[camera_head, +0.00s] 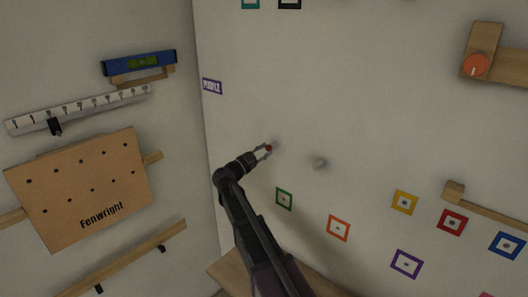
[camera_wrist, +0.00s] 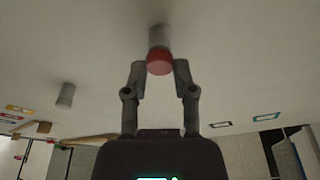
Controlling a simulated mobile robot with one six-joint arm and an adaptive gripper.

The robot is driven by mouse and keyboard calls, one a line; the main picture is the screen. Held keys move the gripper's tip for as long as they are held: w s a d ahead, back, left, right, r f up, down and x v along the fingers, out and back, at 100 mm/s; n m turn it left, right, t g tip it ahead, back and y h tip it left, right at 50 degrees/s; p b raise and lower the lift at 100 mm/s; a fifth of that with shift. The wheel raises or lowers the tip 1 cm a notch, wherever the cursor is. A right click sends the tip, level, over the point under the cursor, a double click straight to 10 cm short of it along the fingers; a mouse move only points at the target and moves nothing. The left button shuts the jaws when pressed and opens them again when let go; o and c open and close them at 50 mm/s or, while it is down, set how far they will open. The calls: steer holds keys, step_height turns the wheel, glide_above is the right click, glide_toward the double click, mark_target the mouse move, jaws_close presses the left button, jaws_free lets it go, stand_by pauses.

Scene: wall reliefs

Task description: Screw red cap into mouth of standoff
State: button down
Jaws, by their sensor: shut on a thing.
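The red cap (camera_wrist: 159,65) sits between the two fingertips of my gripper (camera_wrist: 159,72), which is shut on it. In the head view, the small red cap (camera_head: 268,148) shows at the tip of my gripper (camera_head: 264,150), close to the wall. A grey cylindrical standoff (camera_wrist: 158,36) sticks out of the wall straight beyond the cap in the wrist view. The cap overlaps its near end, so the mouth is hidden, and I cannot tell whether they touch. The standoff (camera_head: 276,143) is faint in the head view.
A second grey standoff (camera_head: 320,163) juts from the wall to the right and also shows in the wrist view (camera_wrist: 66,95). Coloured square frames, such as the green one (camera_head: 284,199), are on the wall below. A Fenwright pegboard (camera_head: 85,185) hangs on the left wall.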

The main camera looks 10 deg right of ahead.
steer(key=m+g+p, duration=0.1)
steer(key=m, duration=0.2)
steer(key=shift+w+r+m, duration=0.1)
steer(key=shift+m, duration=0.3)
steer(key=shift+m+g, duration=0.4)
steer(key=shift+m, duration=0.7)
steer(key=c, duration=0.7)
jaws_free()
steer(key=n, duration=0.2)
steer(key=n+t+b, duration=0.1)
steer(key=n, duration=0.1)
steer(key=shift+f+n, duration=0.2)
steer(key=shift+n, duration=0.1)
steer(key=shift+r+n+t, duration=0.1)
steer(key=shift+n+t, duration=0.3)
steer(key=shift+n, duration=0.3)
